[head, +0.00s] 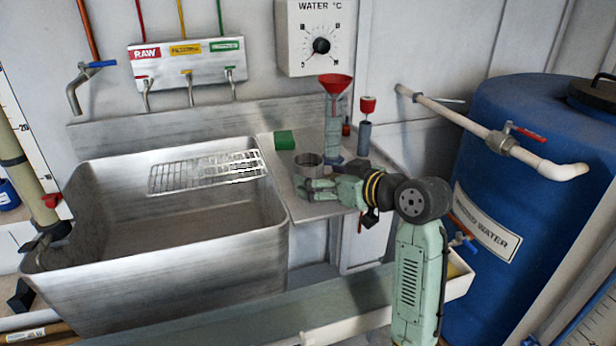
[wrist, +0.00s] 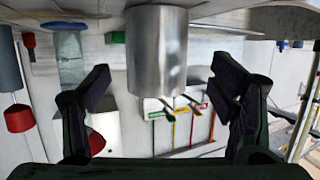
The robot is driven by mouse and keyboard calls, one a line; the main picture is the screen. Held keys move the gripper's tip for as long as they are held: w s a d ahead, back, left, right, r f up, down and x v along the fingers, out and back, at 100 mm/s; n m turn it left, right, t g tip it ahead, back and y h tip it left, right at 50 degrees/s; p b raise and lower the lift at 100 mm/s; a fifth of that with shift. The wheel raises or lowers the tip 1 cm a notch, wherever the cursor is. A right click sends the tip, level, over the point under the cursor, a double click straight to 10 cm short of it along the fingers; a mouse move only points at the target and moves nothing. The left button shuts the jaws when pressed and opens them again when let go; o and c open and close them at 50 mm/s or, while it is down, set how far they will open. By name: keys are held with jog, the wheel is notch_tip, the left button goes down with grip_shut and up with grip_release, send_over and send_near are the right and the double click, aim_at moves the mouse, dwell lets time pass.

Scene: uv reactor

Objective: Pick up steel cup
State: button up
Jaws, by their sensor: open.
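The steel cup (head: 309,165) is a small grey cylinder standing on the metal drainboard (head: 325,205) right of the sink. My gripper (head: 304,187) is low over the drainboard, on the near side of the cup. In the wrist view, which is upside down, the cup (wrist: 157,50) is large and central. My open gripper (wrist: 158,78) has one dark finger on each side of it, with a visible gap on both sides. The cup is not held. Whether its far side lies beyond the fingertips cannot be told.
A green block (head: 285,140) sits behind the cup. A grey cylinder with a red funnel (head: 336,85) and a smaller red-topped bottle (head: 366,107) stand close behind right. A blue water barrel (head: 530,160) is at right.

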aim_at(317, 175)
jog(key=p+x, duration=0.2)
jog(key=x, duration=0.3)
jog(key=shift+w, duration=0.15)
jog(key=shift+c, duration=0.2)
jog(key=c, duration=1.3)
